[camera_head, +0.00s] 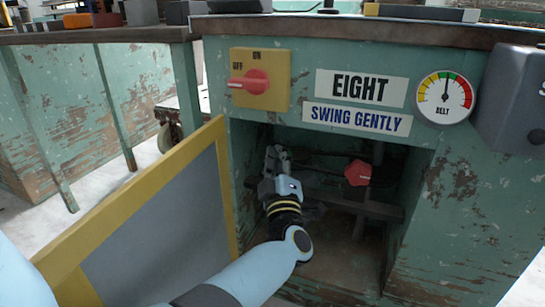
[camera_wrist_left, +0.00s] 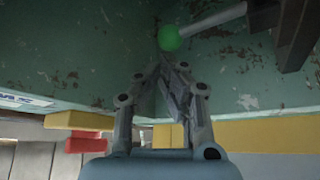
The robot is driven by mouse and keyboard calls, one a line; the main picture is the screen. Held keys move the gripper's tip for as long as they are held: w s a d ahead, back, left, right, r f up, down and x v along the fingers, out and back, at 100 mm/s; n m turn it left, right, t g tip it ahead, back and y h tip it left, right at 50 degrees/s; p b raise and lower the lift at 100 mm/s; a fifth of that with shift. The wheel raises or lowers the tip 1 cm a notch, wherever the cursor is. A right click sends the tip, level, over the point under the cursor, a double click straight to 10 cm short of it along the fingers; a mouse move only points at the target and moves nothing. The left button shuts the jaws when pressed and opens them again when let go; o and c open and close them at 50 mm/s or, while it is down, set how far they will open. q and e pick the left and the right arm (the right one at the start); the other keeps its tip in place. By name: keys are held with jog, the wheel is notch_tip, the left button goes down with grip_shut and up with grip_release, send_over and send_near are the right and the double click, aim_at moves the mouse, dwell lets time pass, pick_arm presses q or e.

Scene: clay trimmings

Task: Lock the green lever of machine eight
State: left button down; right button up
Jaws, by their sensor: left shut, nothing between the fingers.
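Machine eight is the worn green cabinet with the EIGHT sign (camera_head: 362,88) above an open bay. In the left wrist view the green ball knob (camera_wrist_left: 170,38) of the lever sits on the end of a grey rod (camera_wrist_left: 215,20). In the head view I cannot make out the green knob; my left gripper and the bay's shadow are there. My left gripper (camera_head: 277,158) reaches into the bay's left part. It is shut and empty; in the left wrist view its fingertips (camera_wrist_left: 172,68) are just below the knob, and I cannot tell whether they touch it.
A yellow-framed door (camera_head: 150,215) stands open at the left, beside my left arm. A red star-shaped knob (camera_head: 358,173) sits inside the bay, right of my gripper. Dark bars cross the bay. A yellow switch box (camera_head: 262,78) and a BELT gauge (camera_head: 444,97) are above.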

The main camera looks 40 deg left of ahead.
pick_arm(q)
jog(key=d+m+t, duration=0.1)
jog(key=d+m, duration=0.1)
jog(key=m, duration=0.1)
jog(key=shift+w+f+t+h+b, duration=0.1)
jog(key=shift+w+t+h+b, duration=0.2)
jog(key=shift+t, duration=0.1)
pick_arm(e)
jog(key=shift+f+t, duration=0.3)
jog(key=shift+f, duration=0.2)
